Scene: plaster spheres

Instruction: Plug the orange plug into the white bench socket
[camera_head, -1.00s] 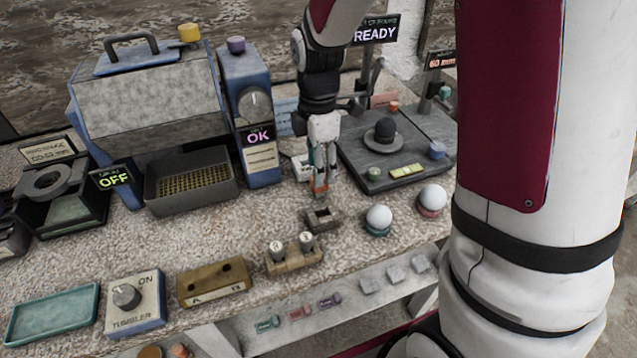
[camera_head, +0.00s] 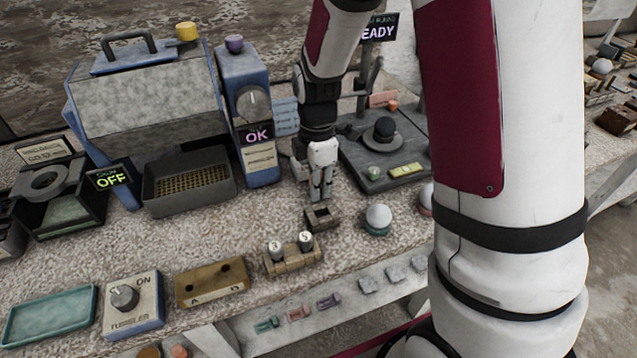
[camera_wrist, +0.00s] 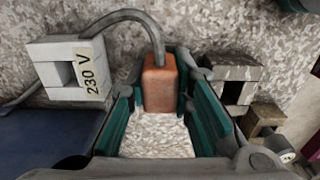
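The orange plug (camera_wrist: 160,82) sits between the teal-padded fingers of my gripper (camera_wrist: 160,90) in the wrist view, and both pads appear to touch its sides. A grey cable (camera_wrist: 125,17) rises from its top and arches left. The white bench socket (camera_wrist: 70,70), marked 230 V, is left of the plug and apart from it, with a dark square opening. In the head view my gripper (camera_head: 322,185) points down over the bench, just right of the socket (camera_head: 299,170). The plug is hidden there by the fingers.
A grey block with a square hole (camera_head: 323,216) stands close in front of my gripper. A wooden block with two white-topped pegs (camera_head: 291,258) is nearer the edge. The blue OK unit (camera_head: 247,110) stands left of the socket.

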